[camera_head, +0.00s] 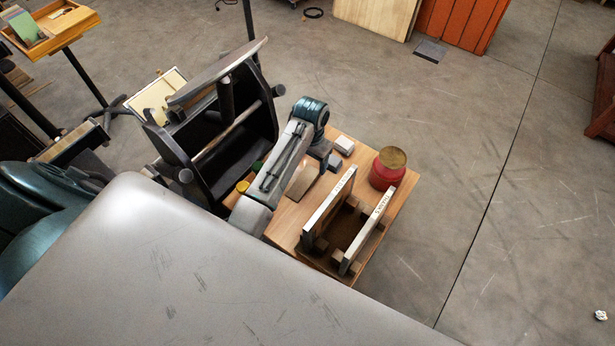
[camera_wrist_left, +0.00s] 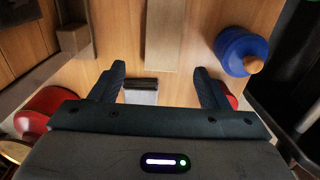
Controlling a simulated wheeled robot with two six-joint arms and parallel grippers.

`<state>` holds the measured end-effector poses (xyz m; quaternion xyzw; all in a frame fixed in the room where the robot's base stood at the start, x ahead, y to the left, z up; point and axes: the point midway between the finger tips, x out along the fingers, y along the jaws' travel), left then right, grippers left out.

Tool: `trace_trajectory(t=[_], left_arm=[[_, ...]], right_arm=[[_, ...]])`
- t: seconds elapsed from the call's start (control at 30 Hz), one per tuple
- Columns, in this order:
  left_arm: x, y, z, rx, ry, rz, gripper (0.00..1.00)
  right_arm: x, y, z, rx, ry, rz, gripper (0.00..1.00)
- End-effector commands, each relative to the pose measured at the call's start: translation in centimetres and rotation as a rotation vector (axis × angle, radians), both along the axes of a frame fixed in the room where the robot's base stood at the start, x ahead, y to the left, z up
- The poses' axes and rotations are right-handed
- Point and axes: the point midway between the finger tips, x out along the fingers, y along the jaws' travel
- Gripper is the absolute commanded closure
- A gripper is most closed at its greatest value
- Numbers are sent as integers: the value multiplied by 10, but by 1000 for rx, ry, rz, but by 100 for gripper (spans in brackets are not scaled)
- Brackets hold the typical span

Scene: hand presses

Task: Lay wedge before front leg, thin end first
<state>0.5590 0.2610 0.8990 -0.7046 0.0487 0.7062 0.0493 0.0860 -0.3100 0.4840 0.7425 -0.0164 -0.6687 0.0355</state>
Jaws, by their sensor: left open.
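A pale wooden piece (camera_head: 301,181) lies on the small wooden bench top (camera_head: 396,226) beside my left arm. It also shows at the top middle of the left wrist view (camera_wrist_left: 160,35); it may be the wedge, but its taper is not clear. My left gripper (camera_head: 334,162) is over the bench, pointing down, open and empty. In the left wrist view its two fingers (camera_wrist_left: 157,90) stand apart, with a small grey-white block (camera_wrist_left: 140,90) showing between them. The block (camera_head: 344,146) lies beside the gripper in the head view. I cannot make out the front leg. My right gripper is out of view.
A red can with a brass-coloured lid (camera_head: 388,168) and a rack with two upright panels (camera_head: 328,210) stand on the bench. A blue pot (camera_wrist_left: 238,50) shows in the left wrist view. A dark press-like frame (camera_head: 215,140) stands left.

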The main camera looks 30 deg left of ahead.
Motion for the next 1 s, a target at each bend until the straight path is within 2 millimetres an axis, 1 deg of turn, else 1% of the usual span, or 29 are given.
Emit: trace_trajectory(t=[0.1,0.17,0.27,0.4,0.53,0.67,0.87,1.0], left_arm=[[-1,0,-9,0,2,1,31],[-1,0,-12,0,1,1,31],[-1,1,-20,0,3,1,31],[-1,2,-38,0,4,1,31],[-1,2,-56,0,2,2,31],[0,2,-63,0,-1,1,31],[0,2,-63,0,-2,2,31],[0,2,-63,0,-2,2,58]], right_arm=[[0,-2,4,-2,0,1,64],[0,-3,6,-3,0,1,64],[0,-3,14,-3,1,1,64],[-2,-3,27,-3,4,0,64],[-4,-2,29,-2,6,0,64],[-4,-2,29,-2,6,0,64],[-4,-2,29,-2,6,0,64],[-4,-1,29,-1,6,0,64]])
